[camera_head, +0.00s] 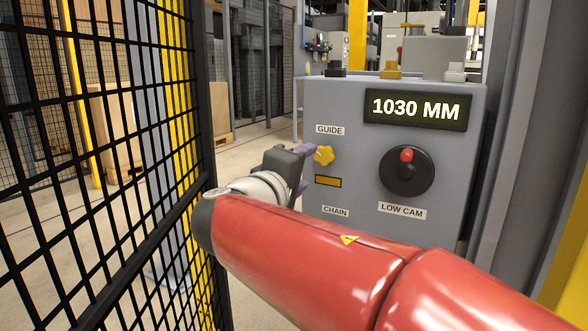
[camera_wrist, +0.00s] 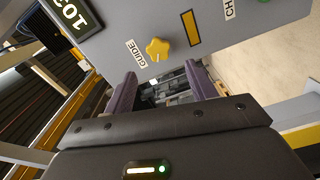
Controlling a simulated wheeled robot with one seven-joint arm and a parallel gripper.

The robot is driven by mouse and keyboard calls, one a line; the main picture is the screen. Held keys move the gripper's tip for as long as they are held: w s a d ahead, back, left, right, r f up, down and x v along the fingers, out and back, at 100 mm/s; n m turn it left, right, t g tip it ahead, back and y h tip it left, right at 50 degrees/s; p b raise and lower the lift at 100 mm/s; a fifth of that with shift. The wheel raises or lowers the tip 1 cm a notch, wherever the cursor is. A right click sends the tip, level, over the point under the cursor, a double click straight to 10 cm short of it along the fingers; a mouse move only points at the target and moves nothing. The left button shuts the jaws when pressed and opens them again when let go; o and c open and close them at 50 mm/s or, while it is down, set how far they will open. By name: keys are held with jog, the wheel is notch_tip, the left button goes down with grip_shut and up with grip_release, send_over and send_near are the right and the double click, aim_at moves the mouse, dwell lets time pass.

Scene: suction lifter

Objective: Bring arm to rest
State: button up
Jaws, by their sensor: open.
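My gripper (camera_head: 304,168) is in front of the left side of a grey control box (camera_head: 345,225). Its two purple fingers point at the box face. In the wrist view my gripper (camera_wrist: 161,76) has its fingers spread apart with nothing held between them. A yellow star-shaped knob (camera_head: 325,155) under the GUIDE label is close to the upper fingertip in the head view. In the wrist view the knob (camera_wrist: 157,49) lies just beyond the fingertips, with a gap showing. My red arm covers the lower part of the box.
A black mesh fence (camera_head: 95,165) stands close on the left of my arm. The box carries a 1030 MM display (camera_head: 415,109) and a black dial (camera_head: 407,178) with a red mark. A grey column (camera_head: 520,130) stands at right. Open floor shows behind the fence.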

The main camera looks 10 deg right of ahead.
jog(key=s+d+f+m+g+y, duration=0.2)
jog(key=s+d+f+g, duration=0.25)
jog(key=s+f, duration=0.2)
jog(key=s+d+f+m+g+y, duration=0.2)
jog(key=s+d+f+g, duration=0.1)
jog(key=s+d+f, duration=0.4)
jog(key=s+a+f+m+g+y, duration=0.1)
jog(key=s+a+f+m+y, duration=0.5)
jog(key=s+f, duration=0.45)
notch_tip(320, 180, up, 12)
jog(key=w+n+p, duration=0.1)
jog(key=p, duration=1.2)
jog(key=shift+w+f+n+y, duration=0.15)
jog(key=shift+w+n+y, duration=0.15)
jog(key=shift+w, duration=0.05)
jog(key=shift+a+g, duration=0.1)
jog(key=shift+g, duration=0.15)
jog(key=shift+c, duration=0.5)
